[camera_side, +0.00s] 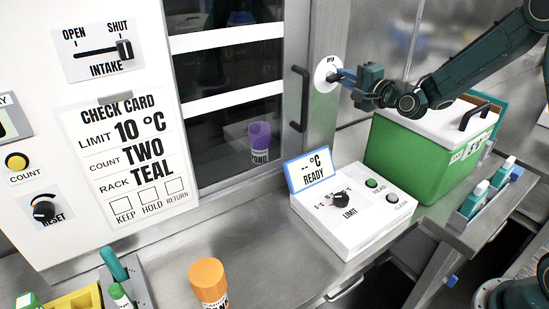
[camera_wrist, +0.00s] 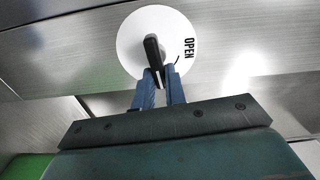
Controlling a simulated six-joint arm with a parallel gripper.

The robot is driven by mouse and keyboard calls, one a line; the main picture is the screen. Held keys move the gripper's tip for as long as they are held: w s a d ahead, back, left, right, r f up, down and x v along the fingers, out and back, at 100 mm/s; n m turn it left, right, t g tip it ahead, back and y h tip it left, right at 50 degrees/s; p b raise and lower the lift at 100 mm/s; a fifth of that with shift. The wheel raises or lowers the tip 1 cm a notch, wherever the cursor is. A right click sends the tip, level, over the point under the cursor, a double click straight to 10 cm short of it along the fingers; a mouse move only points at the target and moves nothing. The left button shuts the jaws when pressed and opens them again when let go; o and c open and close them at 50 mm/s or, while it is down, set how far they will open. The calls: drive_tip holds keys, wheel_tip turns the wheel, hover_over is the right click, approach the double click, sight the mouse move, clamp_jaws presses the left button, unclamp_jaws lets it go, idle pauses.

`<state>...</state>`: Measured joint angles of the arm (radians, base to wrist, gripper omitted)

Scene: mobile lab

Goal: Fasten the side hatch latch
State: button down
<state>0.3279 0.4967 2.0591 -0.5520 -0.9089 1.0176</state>
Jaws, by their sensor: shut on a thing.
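The side hatch latch is a round white plate (camera_side: 322,68) with a dark handle, on a metal post beside the glass door. In the wrist view the plate (camera_wrist: 131,45) carries the word OPEN at its right edge. The black handle (camera_wrist: 151,48) lies roughly lengthwise in that view, tilted slightly, and does not point at OPEN. My gripper (camera_side: 340,76) reaches in from the right at the plate. In the wrist view its blue fingers (camera_wrist: 160,82) are shut on the near end of the handle. The side view mostly hides the handle behind the fingers.
A green box (camera_side: 395,150) with a white lid stands below my arm. A white console (camera_side: 355,222) reading READY sits on the bench. A glass door with a dark vertical handle (camera_side: 300,98) is left of the latch. An orange-capped container (camera_side: 207,280) stands in front.

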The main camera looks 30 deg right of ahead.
drive_tip(key=shift+f+m, duration=0.1)
drive_tip(key=shift+m, duration=0.5)
drive_tip(key=c, duration=1.4)
unclamp_jaws()
drive_tip(key=shift+c, duration=0.2)
drive_tip(key=shift+s, duration=0.1)
drive_tip(key=s, duration=1.3)
drive_tip(key=shift+s, duration=0.3)
